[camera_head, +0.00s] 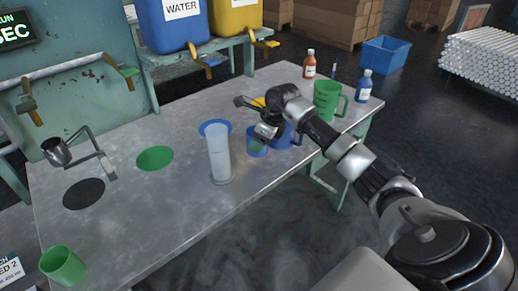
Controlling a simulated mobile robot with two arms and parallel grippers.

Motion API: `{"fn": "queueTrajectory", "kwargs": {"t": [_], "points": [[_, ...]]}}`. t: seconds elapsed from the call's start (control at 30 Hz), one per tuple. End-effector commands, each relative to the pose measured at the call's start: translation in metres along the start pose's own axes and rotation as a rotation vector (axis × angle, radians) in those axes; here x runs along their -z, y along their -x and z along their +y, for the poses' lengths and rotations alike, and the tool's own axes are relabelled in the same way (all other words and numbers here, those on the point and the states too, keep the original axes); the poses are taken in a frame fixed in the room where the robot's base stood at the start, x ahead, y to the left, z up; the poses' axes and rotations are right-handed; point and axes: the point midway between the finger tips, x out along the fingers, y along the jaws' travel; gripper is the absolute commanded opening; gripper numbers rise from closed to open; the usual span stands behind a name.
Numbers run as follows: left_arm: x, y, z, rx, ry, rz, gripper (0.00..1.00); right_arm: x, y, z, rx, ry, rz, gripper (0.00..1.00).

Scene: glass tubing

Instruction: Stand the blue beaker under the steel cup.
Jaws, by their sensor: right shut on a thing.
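The steel cup (57,151) is at the left of the table, held up on a bent metal bracket above the table top. The small blue beaker (257,148) is upright near the middle of the table, right of a tall clear cylinder (219,158). My right gripper (262,131) reaches in from the right and is shut on the blue beaker at its upper part. The fingers hide part of its rim, and I cannot tell whether its base touches the table. My left gripper is not in view.
A blue jug (284,139) stands close behind my right gripper, partly hidden. A green jug (327,100) and two bottles are farther right. A green beaker (63,265) is at the front left. Black (84,194) and green (155,158) discs on the table are bare.

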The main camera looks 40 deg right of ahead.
Motion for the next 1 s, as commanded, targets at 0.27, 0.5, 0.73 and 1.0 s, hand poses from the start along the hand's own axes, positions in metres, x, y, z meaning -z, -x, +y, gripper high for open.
{"fn": "queueTrajectory", "kwargs": {"t": [0.27, 0.5, 0.73, 1.0], "points": [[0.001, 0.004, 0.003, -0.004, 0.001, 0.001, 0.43, 0.009, -0.026, 0.0, -0.004, -0.002, 0.001, 0.37], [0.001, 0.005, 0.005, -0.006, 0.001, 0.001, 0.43, 0.015, -0.038, -0.001, 0.0, 0.0, -0.001, 0.37], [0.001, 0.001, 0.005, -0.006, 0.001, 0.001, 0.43, 0.016, -0.043, -0.001, 0.001, 0.001, 0.0, 0.37], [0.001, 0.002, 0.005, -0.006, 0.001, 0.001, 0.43, 0.016, -0.041, -0.001, 0.0, 0.001, 0.0, 0.86]]}}
